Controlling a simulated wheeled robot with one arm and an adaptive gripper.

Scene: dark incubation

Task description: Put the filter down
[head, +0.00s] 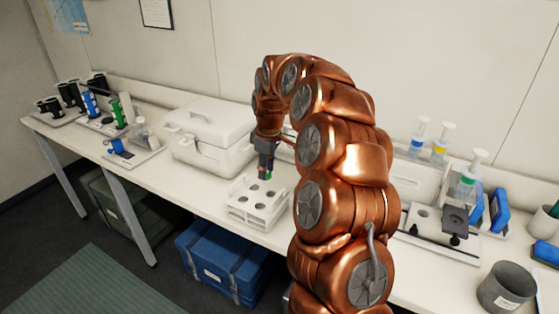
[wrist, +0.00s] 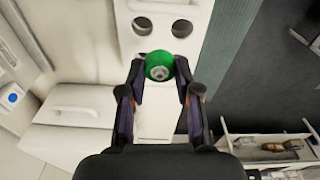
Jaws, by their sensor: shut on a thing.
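A round green filter (wrist: 159,66) with a pale centre sits between the fingertips of my gripper (wrist: 159,70) in the wrist view. The fingers are shut on its sides. In the head view my gripper (head: 265,165) points down above a white rack (head: 248,218), and a little green shows at its tip. The white rack has several round holes in its top. In the wrist view the rack (wrist: 158,8) lies beyond and below the filter, with two dark holes just past it. I cannot tell the exact gap between filter and rack.
A white lidded box (head: 208,140) stands behind and left of the rack. Several bottles (head: 90,103) stand at the bench's far left. My arm hides part of the bench; syringes (head: 468,172) and a grey cup (head: 507,287) are on the right. A blue case (head: 222,262) is below.

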